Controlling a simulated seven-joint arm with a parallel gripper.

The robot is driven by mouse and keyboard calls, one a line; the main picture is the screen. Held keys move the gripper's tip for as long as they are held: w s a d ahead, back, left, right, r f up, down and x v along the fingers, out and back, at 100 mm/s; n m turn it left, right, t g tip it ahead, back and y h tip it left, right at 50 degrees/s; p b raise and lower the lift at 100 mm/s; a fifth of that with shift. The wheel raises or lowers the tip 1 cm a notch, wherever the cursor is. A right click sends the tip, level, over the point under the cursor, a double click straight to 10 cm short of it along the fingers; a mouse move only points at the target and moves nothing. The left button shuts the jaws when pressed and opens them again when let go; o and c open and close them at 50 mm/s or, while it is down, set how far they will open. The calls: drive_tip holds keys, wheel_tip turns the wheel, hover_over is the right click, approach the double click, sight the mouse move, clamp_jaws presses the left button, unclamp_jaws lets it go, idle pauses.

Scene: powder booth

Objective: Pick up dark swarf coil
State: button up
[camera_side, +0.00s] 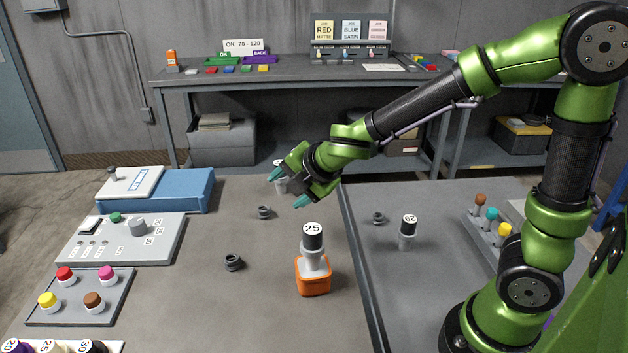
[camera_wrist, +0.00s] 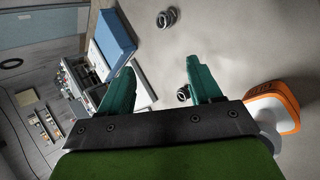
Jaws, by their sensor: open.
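Three small dark swarf coils show in the side view. One coil (camera_side: 264,212) lies on the grey table just below and left of my gripper (camera_side: 289,188). A second coil (camera_side: 233,262) lies nearer the front. A third coil (camera_side: 378,218) lies on the right-hand surface, past the dark divider. My gripper has teal fingers, spread apart, with no coil between them, and is above the table. In the wrist view, my gripper (camera_wrist: 160,66) is open; one coil (camera_wrist: 183,93) shows beside the right finger, partly covered, and another coil (camera_wrist: 167,17) lies clear at the top.
A white bottle (camera_side: 281,186) stands behind my gripper. A blue box (camera_side: 188,190) and control panels (camera_side: 122,240) line the left. Bare table surrounds the coils.

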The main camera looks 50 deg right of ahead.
sight(234, 256)
drive_tip(key=w+a+f+n+g+y, duration=0.1)
drive_tip(key=a+f+n+y, duration=0.3)
drive_tip(key=n, duration=0.7)
drive_tip(key=w+a+r+n+y, duration=0.1)
drive_tip(key=a+n, duration=0.6)
drive_tip(key=n, duration=0.4)
drive_tip(key=shift+w+f, duration=0.2)
drive_tip(key=shift+f, duration=2.55)
drive_tip(key=shift+w+a+f, duration=0.15)
drive_tip(key=shift+w+f, duration=0.15)
drive_tip(key=shift+f, duration=0.35)
drive_tip(key=shift+w+a+f, duration=0.15)
drive_tip(key=shift+w+f, duration=0.2)
drive_tip(key=shift+f, duration=0.3)
drive_tip(key=shift+w+a+f, duration=0.15)
drive_tip(key=shift+w+f, duration=0.15)
drive_tip(key=shift+f, duration=0.35)
drive_tip(key=shift+c, duration=0.2)
drive_tip(key=c, duration=1.1)
drive_tip(key=shift+r, duration=0.15)
